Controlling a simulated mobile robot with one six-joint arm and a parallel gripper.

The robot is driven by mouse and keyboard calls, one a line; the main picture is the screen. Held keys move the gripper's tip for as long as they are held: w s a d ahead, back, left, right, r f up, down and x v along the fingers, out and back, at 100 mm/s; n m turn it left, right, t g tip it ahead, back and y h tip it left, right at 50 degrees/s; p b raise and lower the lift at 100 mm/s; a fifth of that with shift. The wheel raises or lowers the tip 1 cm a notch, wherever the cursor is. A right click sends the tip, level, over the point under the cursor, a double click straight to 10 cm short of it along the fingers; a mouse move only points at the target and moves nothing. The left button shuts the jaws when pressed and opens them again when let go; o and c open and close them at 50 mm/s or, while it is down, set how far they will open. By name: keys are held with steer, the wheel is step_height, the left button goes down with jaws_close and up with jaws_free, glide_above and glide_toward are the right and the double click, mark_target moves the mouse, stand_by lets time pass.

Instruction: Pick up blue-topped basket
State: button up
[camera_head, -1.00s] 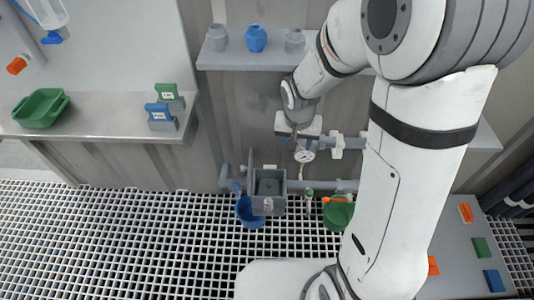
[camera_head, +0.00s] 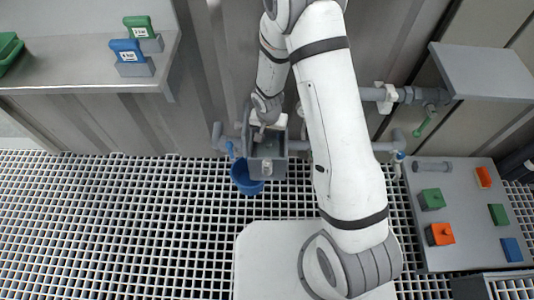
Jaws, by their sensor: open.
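A grey open-topped box (camera_head: 267,167) is fixed on the pipe run at the wall. My gripper (camera_head: 261,136) hangs at the back of its opening, partly hidden by my wrist and arm. Its fingers are small in the picture and I see nothing held in them. I cannot make out a blue-topped basket; the inside of the box is partly covered by my gripper. A blue bucket (camera_head: 245,179) is below and left of the box, partly behind it.
A bench at the upper left (camera_head: 60,82) carries a blue tag block (camera_head: 127,51), a green one (camera_head: 140,27) and a green tray (camera_head: 8,52). A grey panel at right (camera_head: 465,243) holds several coloured blocks. A grey shelf (camera_head: 487,72) juts out at upper right. The floor is open grating.

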mark_target(268, 143)
steer(key=f+b, duration=0.1)
steer(key=f, duration=0.1)
steer(key=f+b, duration=0.1)
steer(key=f, duration=0.1)
steer(key=shift+s+a+f+b, duration=0.1)
steer(key=shift+a+f+b, duration=0.1)
steer(key=shift+f+b, duration=0.1)
steer(key=shift+f, duration=0.4)
steer(key=shift+c, duration=0.6)
jaws_close()
